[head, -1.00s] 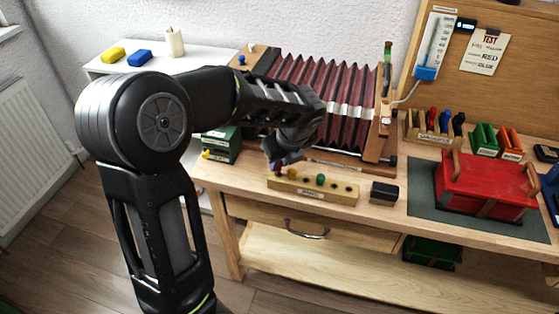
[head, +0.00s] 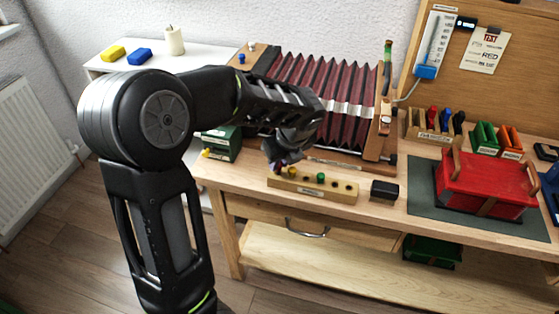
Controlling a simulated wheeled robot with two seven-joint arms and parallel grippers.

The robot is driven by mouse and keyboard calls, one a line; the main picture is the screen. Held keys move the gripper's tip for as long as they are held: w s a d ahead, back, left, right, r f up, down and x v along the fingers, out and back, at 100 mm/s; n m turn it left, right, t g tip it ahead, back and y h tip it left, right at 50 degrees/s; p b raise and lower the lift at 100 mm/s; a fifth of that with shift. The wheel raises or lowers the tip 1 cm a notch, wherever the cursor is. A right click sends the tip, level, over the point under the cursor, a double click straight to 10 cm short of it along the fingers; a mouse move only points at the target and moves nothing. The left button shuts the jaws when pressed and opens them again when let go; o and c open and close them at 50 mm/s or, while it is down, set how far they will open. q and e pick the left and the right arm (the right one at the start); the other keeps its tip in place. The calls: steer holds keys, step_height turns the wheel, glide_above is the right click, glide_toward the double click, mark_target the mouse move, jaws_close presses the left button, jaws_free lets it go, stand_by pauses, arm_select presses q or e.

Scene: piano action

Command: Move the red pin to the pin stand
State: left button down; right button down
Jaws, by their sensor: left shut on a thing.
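The pin stand (head: 328,193) is a pale wooden block with a row of holes and a label on its front, near the front edge of the bench. A yellow pin (head: 291,172) and a green pin (head: 320,177) stand in it. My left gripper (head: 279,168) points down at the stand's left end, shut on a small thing. A dark reddish bit shows at its fingertips, which I take to be the red pin; the fingers hide most of it. I cannot tell whether it sits in a hole. My right gripper is not in view.
Red bellows (head: 335,95) stand behind the stand. A small black block (head: 384,192) lies to its right, then a red box (head: 486,186) on a dark mat. Green boxes (head: 221,145) are at the left. A drawer (head: 305,222) is below.

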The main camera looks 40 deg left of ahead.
arm_select(q)
steer(key=shift+f, duration=0.35)
stand_by(0.3)
steer(key=c, duration=1)
jaws_free()
steer(key=shift+o, duration=0.2)
step_height(320, 180, up, 3)
steer(key=p, duration=0.2)
steer(key=shift+p, duration=0.35)
steer(key=shift+r+p, duration=2.15)
steer(key=shift+r, duration=0.15)
steer(key=shift+f, duration=0.1)
